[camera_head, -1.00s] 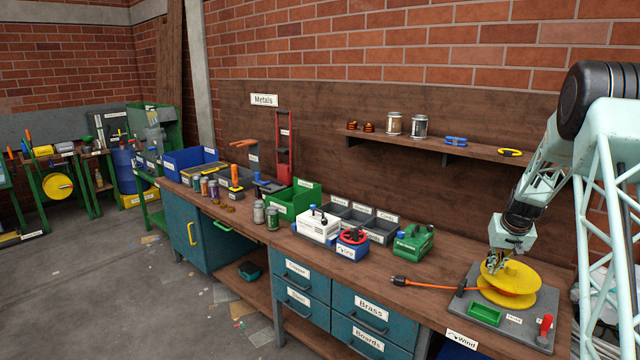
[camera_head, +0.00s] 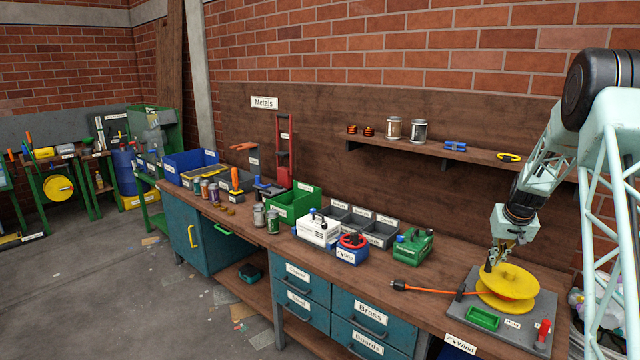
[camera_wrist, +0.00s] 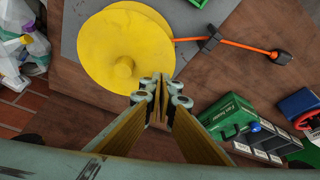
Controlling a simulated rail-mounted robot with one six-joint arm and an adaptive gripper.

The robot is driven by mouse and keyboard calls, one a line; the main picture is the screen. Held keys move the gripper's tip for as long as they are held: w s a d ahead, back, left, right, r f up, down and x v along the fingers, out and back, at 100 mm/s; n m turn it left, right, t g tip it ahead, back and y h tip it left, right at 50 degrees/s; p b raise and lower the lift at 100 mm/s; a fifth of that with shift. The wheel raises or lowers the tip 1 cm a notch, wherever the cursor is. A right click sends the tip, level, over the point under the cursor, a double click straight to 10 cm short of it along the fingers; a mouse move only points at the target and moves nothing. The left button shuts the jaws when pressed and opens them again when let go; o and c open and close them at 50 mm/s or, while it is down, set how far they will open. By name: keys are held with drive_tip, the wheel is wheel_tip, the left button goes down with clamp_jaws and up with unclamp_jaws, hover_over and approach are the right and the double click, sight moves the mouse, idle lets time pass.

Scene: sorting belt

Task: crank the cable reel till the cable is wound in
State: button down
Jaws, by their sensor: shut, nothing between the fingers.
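The yellow cable reel (camera_head: 515,284) lies flat on a grey board (camera_head: 515,338) at the right end of the bench. The wrist view shows its discs and round centre hub (camera_wrist: 123,67). An orange cable (camera_head: 432,290) runs left from the reel, past a black guide (camera_wrist: 208,43), to a dark plug (camera_head: 398,284) on the bench. A small dark upright piece (camera_head: 488,266) shows at the reel's far left; I cannot tell whether it is the crank handle. My gripper (camera_head: 497,250), also in the wrist view (camera_wrist: 158,86), is shut and empty, above the reel's far edge.
A green tray (camera_head: 482,319) and a red handle (camera_head: 543,331) are on the board's front part. A green machine (camera_head: 413,245) stands left of the reel, beyond the plug. A shelf (camera_head: 485,154) is on the wall behind. Bare bench lies between the machine and board.

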drive_tip(key=shift+r+p, duration=0.6)
drive_tip(key=shift+r, duration=1.2)
drive_tip(key=shift+a+r, duration=0.1)
drive_tip(key=s+a+r+n, duration=0.2)
drive_tip(key=s+a+r, duration=2.1)
drive_tip(key=a+r, duration=0.25)
drive_tip(key=s+a+r, duration=0.2)
drive_tip(key=s+a, duration=0.2)
drive_tip(key=s, duration=0.4)
drive_tip(key=s+a+r+y, duration=0.1)
drive_tip(key=s+a+r, duration=0.15)
drive_tip(key=s, duration=0.45)
drive_tip(key=s+a+r, duration=0.2)
drive_tip(key=s+a, duration=0.2)
drive_tip(key=s, duration=0.4)
drive_tip(key=s+a+f, duration=0.2)
drive_tip(key=s, duration=0.8)
drive_tip(key=s+a+f+n, duration=0.1)
drive_tip(key=s+a+f, duration=0.1)
drive_tip(key=s, duration=0.8)
drive_tip(key=shift+s+a, duration=0.35)
drive_tip(key=shift+s, duration=0.05)
drive_tip(key=shift+r, duration=0.1)
